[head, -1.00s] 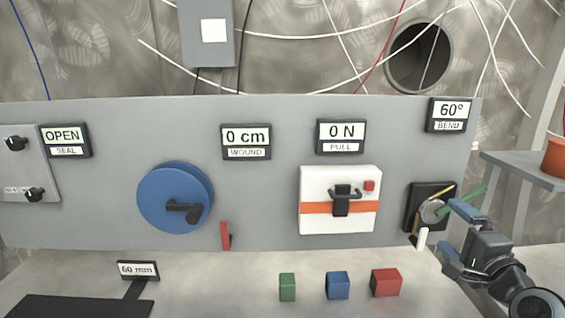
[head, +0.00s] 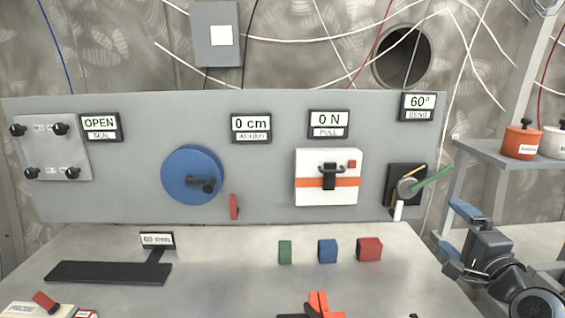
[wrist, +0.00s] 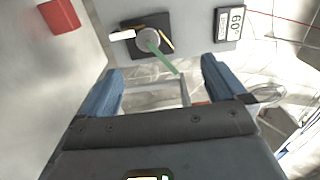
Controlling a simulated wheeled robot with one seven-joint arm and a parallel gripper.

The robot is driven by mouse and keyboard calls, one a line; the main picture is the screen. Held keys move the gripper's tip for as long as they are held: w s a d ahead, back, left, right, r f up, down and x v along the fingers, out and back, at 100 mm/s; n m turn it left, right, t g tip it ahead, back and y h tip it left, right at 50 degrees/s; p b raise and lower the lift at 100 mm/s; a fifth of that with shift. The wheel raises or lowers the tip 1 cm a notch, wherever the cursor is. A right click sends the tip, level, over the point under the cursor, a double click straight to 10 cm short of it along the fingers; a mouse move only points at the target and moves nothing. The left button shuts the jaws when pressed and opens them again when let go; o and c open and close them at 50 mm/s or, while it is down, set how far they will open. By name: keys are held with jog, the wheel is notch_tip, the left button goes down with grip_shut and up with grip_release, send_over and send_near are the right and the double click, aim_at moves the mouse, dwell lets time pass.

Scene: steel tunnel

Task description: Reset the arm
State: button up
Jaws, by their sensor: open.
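My gripper (head: 455,238) is at the right of the head view, in front of the panel's lower right corner. In the wrist view its two blue fingers (wrist: 155,90) are spread apart with nothing between them. Beyond them is the bend dial (head: 408,187), a grey disc with a green lever on a black plate. The dial also shows in the wrist view (wrist: 147,40), with the lever pointing toward the gap between the fingers. My gripper looks apart from the lever. The bend display (head: 418,106) reads 60°.
The grey panel (head: 270,120) holds a blue wheel (head: 190,172) and a white box (head: 340,190). Green (head: 285,252), blue (head: 327,251) and red (head: 369,249) blocks stand on the bench. A shelf at right bears an orange pot (head: 520,141).

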jog(key=s+a+f+n+g+h+b, duration=0.1)
jog(key=s+a+f+n+b, duration=0.25)
jog(key=s+f, duration=0.8)
jog(key=s+a+f+n+g+h+b, duration=0.1)
jog(key=s+a+f+n+b, duration=0.2)
jog(key=s+f, duration=0.85)
jog(key=s+a+r+n+b, duration=0.1)
jog(key=s+a+n, duration=0.1)
jog(key=s, duration=0.7)
jog(key=s+a+r+n+y+b, duration=0.1)
jog(key=s+a+n, duration=0.1)
jog(key=s+n, duration=0.3)
jog(key=s+a+r+n+g+b, duration=0.1)
jog(key=s+n, duration=0.3)
jog(key=s, duration=0.9)
jog(key=shift+s+a+r, duration=0.15)
jog(key=shift+a+r, duration=0.45)
